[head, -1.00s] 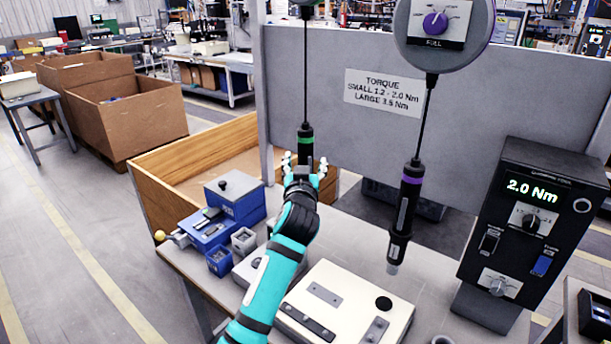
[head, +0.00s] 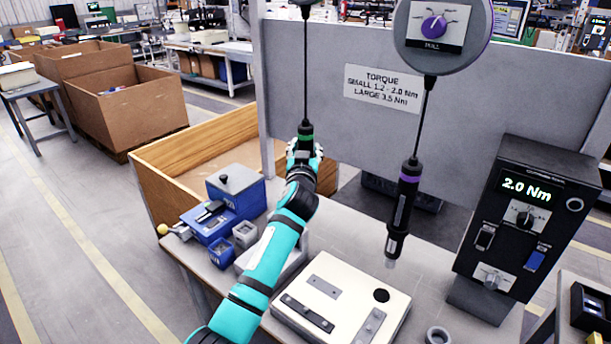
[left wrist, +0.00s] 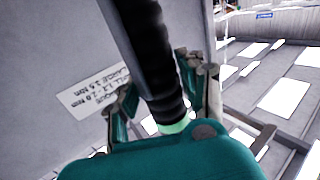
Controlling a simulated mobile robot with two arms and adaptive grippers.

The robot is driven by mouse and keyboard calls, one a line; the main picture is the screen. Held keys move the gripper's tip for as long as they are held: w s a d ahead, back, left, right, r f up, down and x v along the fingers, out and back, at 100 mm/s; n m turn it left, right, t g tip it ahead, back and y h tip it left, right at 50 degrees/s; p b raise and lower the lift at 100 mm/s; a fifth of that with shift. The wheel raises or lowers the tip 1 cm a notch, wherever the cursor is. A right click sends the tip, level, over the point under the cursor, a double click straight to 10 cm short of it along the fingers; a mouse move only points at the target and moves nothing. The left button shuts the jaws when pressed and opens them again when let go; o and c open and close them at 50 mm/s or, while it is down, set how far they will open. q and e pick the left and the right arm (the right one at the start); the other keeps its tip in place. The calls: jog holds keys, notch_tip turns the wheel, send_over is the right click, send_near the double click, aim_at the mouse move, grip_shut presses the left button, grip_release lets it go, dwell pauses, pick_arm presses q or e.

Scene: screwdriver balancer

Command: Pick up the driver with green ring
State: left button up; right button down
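The driver with the green ring (head: 305,131) is a dark upright tool hanging on a cable at the back of the bench. My left gripper (head: 305,149) is at its body, just below the ring, and hides its lower part. In the left wrist view the dark driver (left wrist: 150,65) runs between the two fingers (left wrist: 165,95), with a pale green band near the palm. The fingers stand apart on either side of it; firm contact on both sides does not show. A second driver with a purple ring (head: 405,205) hangs to the right. My right gripper is out of view.
A grey panel with a torque sign (head: 383,90) stands behind the drivers. A black controller reading 2.0 Nm (head: 520,230) is at right. A cream fixture (head: 345,300), blue fixtures (head: 236,193) and a wooden box (head: 160,190) stand around my left arm.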

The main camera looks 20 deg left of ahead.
pick_arm(q)
grip_shut()
jog(key=shift+r, duration=0.1)
jog(key=shift+r, duration=0.1)
